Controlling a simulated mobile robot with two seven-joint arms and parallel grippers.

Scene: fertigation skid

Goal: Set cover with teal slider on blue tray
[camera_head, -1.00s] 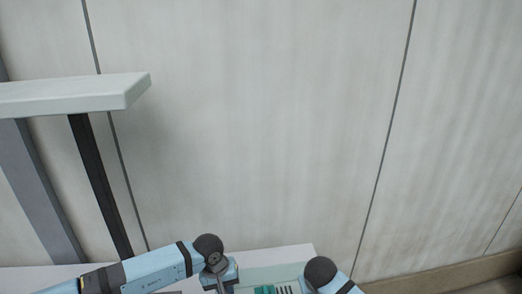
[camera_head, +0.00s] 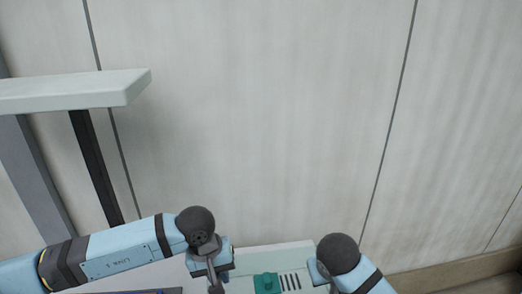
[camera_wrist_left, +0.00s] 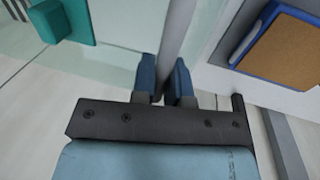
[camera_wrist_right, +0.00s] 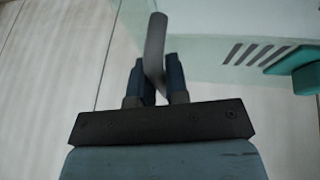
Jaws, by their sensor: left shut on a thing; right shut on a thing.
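The pale green cover (camera_head: 296,262) shows at the bottom of the head view, with a teal slider (camera_head: 266,284) and a row of dark slots on top. Its lower part is cut off by the frame. My left gripper (camera_wrist_left: 168,85) is shut on a grey bar handle (camera_wrist_left: 177,35) at the cover's left side. My right gripper (camera_wrist_right: 156,85) is shut on a grey curved handle (camera_wrist_right: 155,45) at its right side. A blue-rimmed tray (camera_wrist_left: 256,30) with a brown inside lies left of the cover, in the left wrist view; I cannot tell its full shape.
A white table (camera_head: 120,277) lies under the arms. A pale shelf (camera_head: 75,93) on dark posts stands at the left, above my left arm. A panelled wall (camera_head: 250,120) is close behind the table.

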